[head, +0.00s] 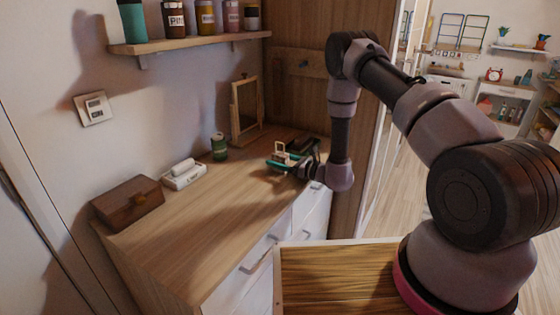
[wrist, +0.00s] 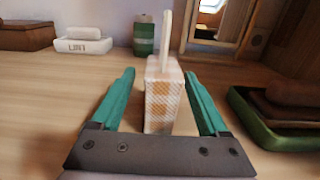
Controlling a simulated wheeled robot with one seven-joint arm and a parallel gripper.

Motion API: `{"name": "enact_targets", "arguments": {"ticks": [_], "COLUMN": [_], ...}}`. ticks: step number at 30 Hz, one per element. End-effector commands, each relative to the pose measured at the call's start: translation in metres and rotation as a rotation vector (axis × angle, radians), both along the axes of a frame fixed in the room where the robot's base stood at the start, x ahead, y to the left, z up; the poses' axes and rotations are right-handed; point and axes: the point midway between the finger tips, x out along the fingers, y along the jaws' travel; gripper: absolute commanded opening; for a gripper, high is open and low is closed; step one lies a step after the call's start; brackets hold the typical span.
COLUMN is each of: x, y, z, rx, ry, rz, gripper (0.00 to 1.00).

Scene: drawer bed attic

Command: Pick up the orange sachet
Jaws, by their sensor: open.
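A small upright block with an orange-and-white checked pattern (wrist: 163,100), which looks like the orange sachet, stands on the wooden counter in the wrist view. A pale upright piece (wrist: 166,40) rises from its top. My gripper (wrist: 159,76) is open, with its green fingers on either side of the block and a visible gap on each side. In the head view my gripper (head: 284,160) is low over the counter's far end, and the sachet (head: 280,150) shows as a small pale shape there, partly hidden.
A green tray with brown items (wrist: 268,132) lies close to the right finger. A green can (wrist: 144,36), a white dish with a white bar (head: 184,174) and a brown wooden box (head: 128,202) stand on the counter (head: 205,235). A framed mirror (head: 245,110) stands behind.

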Motion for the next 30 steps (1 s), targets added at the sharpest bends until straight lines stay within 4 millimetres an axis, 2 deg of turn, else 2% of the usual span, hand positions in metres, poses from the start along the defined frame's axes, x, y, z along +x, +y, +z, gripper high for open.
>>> {"name": "enact_targets", "arguments": {"ticks": [2,6,8,16,20,23,30], "x": [0.0,0.0,0.0,0.0,0.0,0.0,0.0], "y": [0.0,0.0,0.0,0.0,0.0,0.0,0.0], "z": [0.0,0.0,0.0,0.001,0.007,0.02,0.068], "rx": [0.0,0.0,0.0,0.0,0.0,0.0,0.0], "ry": [0.0,0.0,0.0,0.0,0.0,-0.002,-0.004], "rz": [0.0,0.0,0.0,0.0,0.0,0.0,-0.001], "gripper": [0.74,0.2,0.0,0.0,0.0,0.0,0.0]}}
